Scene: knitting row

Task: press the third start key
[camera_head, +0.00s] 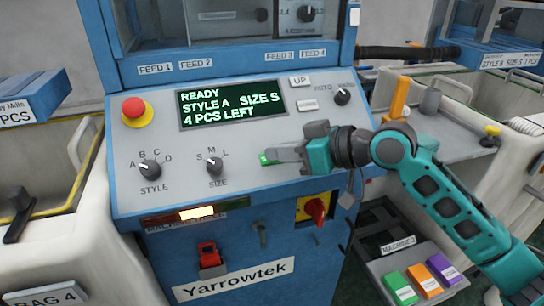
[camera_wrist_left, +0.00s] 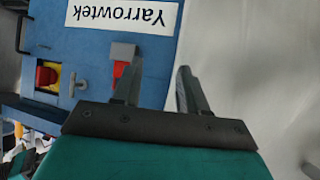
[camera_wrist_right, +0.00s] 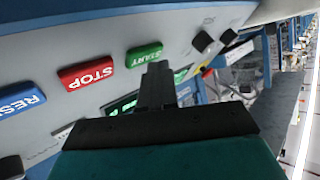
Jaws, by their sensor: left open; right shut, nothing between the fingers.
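One start key (camera_wrist_right: 145,56), green and marked START, shows in the right wrist view on the sloped panel (camera_head: 135,185) of a blue machine. In the head view only a green bit of the key (camera_head: 264,159) shows beside my right fingertips. My right gripper (camera_wrist_right: 156,72) is shut and empty, its fingertips at the key's lower edge in the right wrist view; I cannot tell whether they touch. In the head view the right gripper (camera_head: 275,157) hides the other panel keys. My left gripper (camera_wrist_left: 155,80) is open and empty before the machine's lower front.
A red stop key (camera_wrist_right: 86,73) and a blue reset key (camera_wrist_right: 20,104) sit beside the start key. The display (camera_head: 232,104) reads READY, STYLE A, SIZE S, 4 PCS LEFT. A red mushroom button (camera_head: 134,108) stands at the panel's left. Another machine (camera_head: 495,60) is back right.

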